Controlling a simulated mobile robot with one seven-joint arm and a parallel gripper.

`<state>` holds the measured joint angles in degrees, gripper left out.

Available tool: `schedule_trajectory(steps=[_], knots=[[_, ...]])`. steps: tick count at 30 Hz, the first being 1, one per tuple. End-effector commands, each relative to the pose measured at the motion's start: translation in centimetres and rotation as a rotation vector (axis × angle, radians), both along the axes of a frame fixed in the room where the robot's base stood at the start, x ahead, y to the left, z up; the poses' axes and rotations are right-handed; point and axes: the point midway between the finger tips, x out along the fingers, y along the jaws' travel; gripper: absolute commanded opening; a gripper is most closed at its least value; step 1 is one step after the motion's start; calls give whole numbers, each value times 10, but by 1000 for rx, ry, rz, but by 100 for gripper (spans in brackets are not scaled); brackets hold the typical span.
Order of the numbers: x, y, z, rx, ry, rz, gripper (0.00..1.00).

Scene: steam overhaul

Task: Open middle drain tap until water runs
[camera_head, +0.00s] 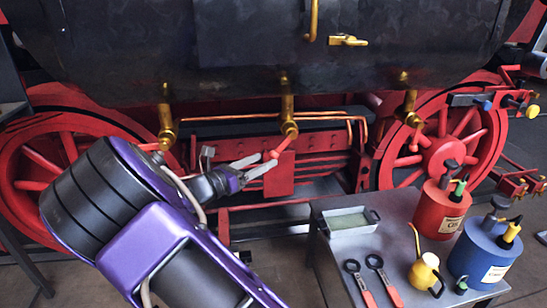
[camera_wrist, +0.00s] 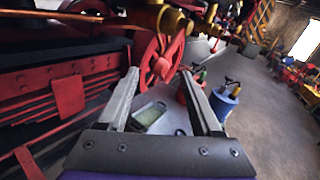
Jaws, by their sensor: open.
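The middle drain tap (camera_head: 288,122) is brass and hangs under the dark boiler. Its red lever (camera_head: 282,147) slants down to the left, ending in a rounded knob. No water shows below it. My gripper (camera_head: 270,161) reaches in from the left, open, its fingertips close to the knob; I cannot tell whether they touch it. In the wrist view my gripper (camera_wrist: 158,72) shows two spread fingers with nothing held between them. A brass tap body (camera_wrist: 172,20) is near the top there, beyond the fingertips.
Other brass taps hang at left (camera_head: 166,125) and right (camera_head: 408,105). Red wheels (camera_head: 465,135) and copper pipes lie behind. A grey table (camera_head: 335,262) at lower right holds a tray (camera_head: 350,221), red-handled tools, a yellow oil can (camera_head: 424,271), and red (camera_head: 440,208) and blue (camera_head: 482,252) containers.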

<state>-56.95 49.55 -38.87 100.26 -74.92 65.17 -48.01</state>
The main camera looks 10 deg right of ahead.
Motion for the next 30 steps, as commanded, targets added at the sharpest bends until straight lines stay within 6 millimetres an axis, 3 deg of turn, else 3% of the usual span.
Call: schedule_trajectory(steps=[3, 9, 20, 30], knots=[[12, -20, -1, -2, 0, -2, 66], [25, -38, 0, -1, 0, 0, 66], [29, -43, 0, -1, 0, 1, 66], [29, -42, 0, -1, 0, 2, 9]])
